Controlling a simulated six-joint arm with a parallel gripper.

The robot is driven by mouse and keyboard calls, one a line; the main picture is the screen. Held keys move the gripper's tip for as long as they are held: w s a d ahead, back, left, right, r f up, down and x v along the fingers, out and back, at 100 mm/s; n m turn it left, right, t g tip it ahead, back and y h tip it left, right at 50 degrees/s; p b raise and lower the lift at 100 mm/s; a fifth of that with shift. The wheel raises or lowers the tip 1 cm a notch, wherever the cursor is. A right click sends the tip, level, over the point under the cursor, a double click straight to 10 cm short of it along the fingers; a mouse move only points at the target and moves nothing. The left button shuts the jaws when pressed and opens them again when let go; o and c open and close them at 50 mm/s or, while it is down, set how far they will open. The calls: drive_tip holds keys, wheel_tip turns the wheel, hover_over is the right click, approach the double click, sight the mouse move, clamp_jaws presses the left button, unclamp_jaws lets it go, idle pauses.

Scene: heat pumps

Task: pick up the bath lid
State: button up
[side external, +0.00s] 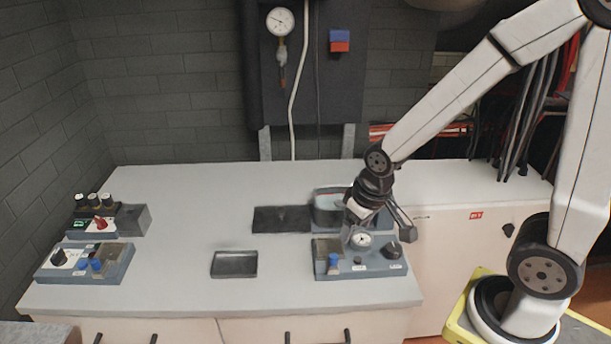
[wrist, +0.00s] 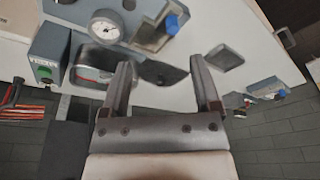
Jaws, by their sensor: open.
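The bath lid, a flat dark plate (side external: 280,219), lies on the bench to the left of the bath; a small raised part shows near its middle. In the wrist view the dark lid (wrist: 163,75) shows between my fingers, partly hidden by them. The bath (side external: 326,201) is a grey box with an open-looking top, also in the wrist view (wrist: 92,62). My gripper (side external: 350,234) is open and empty, tilted, in front of the bath and to the right of the lid. In the wrist view my gripper (wrist: 161,66) has its fingers wide apart.
A gauge panel with a blue knob (side external: 334,271) stands at the front right. A small dark tray (side external: 234,264) lies front of the lid. Two control boxes, front (side external: 78,271) and rear (side external: 128,219), stand at the left. The bench (side external: 190,220) between is clear.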

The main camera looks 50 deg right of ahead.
drive_tip(key=w+d+m+g, duration=0.1)
drive_tip(key=w+d+m, duration=0.1)
drive_tip(key=w+m, duration=0.85)
drive_tip(key=m+g+y, duration=0.1)
drive_tip(key=m+y, duration=0.1)
drive_tip(key=m, duration=0.4)
hover_over(281, 210)
drive_tip(key=shift+n, duration=0.25)
drive_tip(key=f, duration=0.3)
drive_tip(key=s+d+f, duration=0.1)
drive_tip(key=f, duration=0.1)
drive_tip(key=shift+w+d+f+m+g, duration=0.15)
drive_tip(key=shift+w+f+m+g, duration=0.2)
drive_tip(key=shift+w+m, duration=0.3)
drive_tip(key=shift+a+f, duration=0.2)
drive_tip(key=shift+f, duration=1.1)
drive_tip(key=shift+s+a+f, duration=0.1)
drive_tip(key=shift+a+f, duration=0.1)
drive_tip(key=shift+f, duration=1.1)
drive_tip(key=shift+a+f, duration=0.2)
drive_tip(key=shift+f, duration=1.05)
clamp_jaws()
